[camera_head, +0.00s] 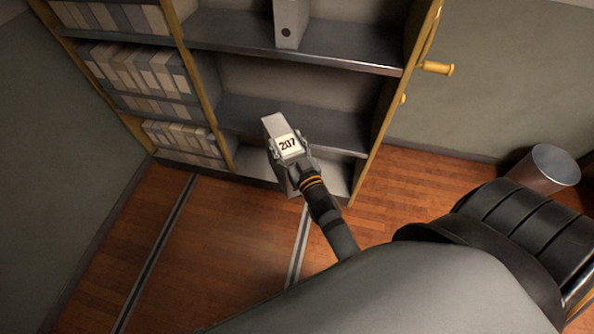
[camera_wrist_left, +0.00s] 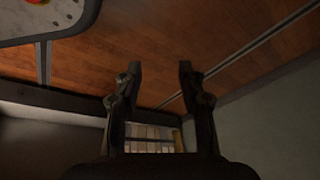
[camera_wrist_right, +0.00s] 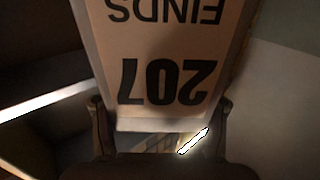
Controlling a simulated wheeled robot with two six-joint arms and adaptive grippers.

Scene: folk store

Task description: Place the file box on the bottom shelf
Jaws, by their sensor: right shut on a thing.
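The file box (camera_head: 275,124) is grey-white with a label reading 207, in front of the shelf unit in the head view. My right gripper (camera_head: 291,160) is shut on it. In the right wrist view the file box (camera_wrist_right: 165,60) fills the middle, its label upside down, between the fingers. The bottom shelf (camera_head: 331,177) shows partly behind my right gripper and the box; I cannot tell whether the box touches the shelf unit. In the left wrist view my left gripper (camera_wrist_left: 158,70) is open and empty above the floor; it is not visible in the head view.
Another grey box (camera_head: 290,22) stands on an upper shelf. The middle shelf (camera_head: 262,112) looks bare. Left compartments hold rows of files (camera_head: 135,68). A yellow handle (camera_head: 437,68) sticks out at the unit's right side. A metal bin (camera_head: 546,168) stands at right. Wooden floor (camera_head: 215,235) is clear at left.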

